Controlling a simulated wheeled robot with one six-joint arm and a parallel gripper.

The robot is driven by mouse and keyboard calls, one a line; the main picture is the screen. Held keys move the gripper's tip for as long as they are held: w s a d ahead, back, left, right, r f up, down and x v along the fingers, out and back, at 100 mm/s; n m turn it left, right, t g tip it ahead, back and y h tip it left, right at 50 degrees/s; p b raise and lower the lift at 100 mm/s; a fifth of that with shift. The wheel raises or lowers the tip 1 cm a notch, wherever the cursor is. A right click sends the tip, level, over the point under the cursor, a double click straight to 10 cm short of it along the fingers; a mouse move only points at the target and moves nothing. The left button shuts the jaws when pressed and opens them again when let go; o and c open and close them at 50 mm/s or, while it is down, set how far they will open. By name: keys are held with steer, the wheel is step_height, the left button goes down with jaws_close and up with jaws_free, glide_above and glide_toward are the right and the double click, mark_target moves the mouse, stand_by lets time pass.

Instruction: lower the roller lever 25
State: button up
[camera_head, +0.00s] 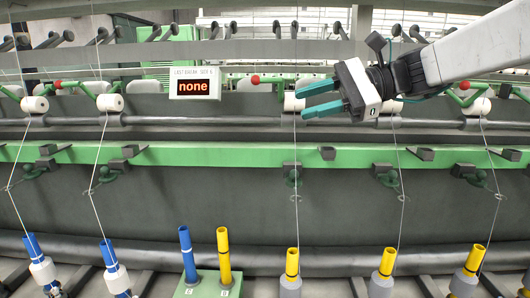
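Green roller levers with red ball knobs stand along the upper rail. One lever's red knob (255,79) is left of my gripper, its green rod running right toward a white roller (293,102). Another red knob (464,85) is at the right and one (57,84) at the left. No lever number is readable, so I cannot tell which is 25. My gripper (301,101) comes in from the upper right, its two teal fingers apart with nothing seen between them. The fingertips overlap the white roller in the picture; contact cannot be told.
A display box (194,83) reading "none" stands left of the gripper. A long grey roller bar (230,121) and a green rail (230,153) cross the frame. Threads hang to yellow bobbins (292,262) and blue bobbins (109,255) below. A green holder (208,289) carries two tubes.

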steer(key=s+d+f+n+h, duration=0.5)
steer(key=s+d+f+h, duration=0.2)
steer(key=s+d+f, duration=0.2)
steer(key=s+d+f+n+h, duration=0.5)
steer(key=s+d+f+h, duration=0.2)
steer(key=s+f, duration=0.6)
steer(key=s+d, duration=0.1)
steer(key=s, duration=0.2)
steer(key=shift+d+f+t+h, duration=0.25)
steer(key=shift+d+t+h, duration=0.05)
steer(key=shift+d+h, duration=0.1)
steer(key=shift+o, duration=0.2)
stand_by(0.5)
